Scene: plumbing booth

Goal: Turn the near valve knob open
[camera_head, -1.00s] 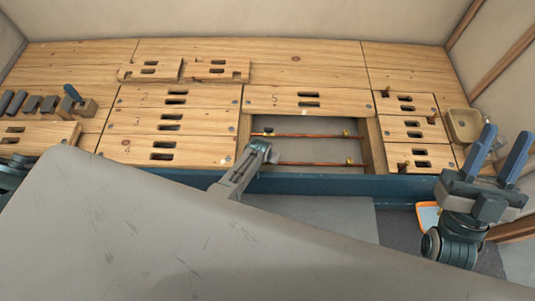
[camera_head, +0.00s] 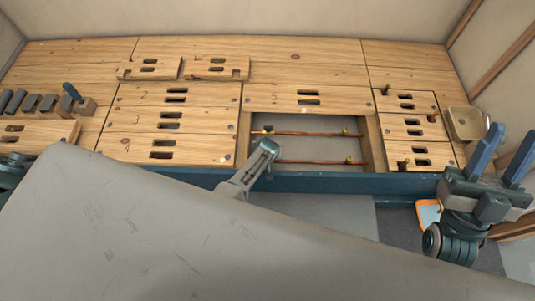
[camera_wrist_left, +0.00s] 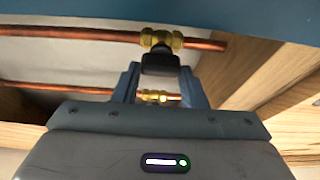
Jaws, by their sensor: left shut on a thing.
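The near valve is a brass fitting (camera_wrist_left: 161,38) on the nearer copper pipe, with a black knob (camera_wrist_left: 160,62) on it. In the left wrist view the two blue fingers of my left gripper (camera_wrist_left: 160,78) stand on either side of the knob, shut on it. In the head view my left gripper (camera_head: 266,150) is at the left of the floor opening and hides the near valve. The other pipe's brass valve (camera_wrist_left: 155,97) shows beyond, between the fingers. My right gripper (camera_head: 502,150) is open and empty at the right.
Wooden boards with slots surround the opening; one board (camera_head: 294,98) lies behind it. The blue bench edge (camera_head: 320,183) runs in front. My grey arm link covers the foreground.

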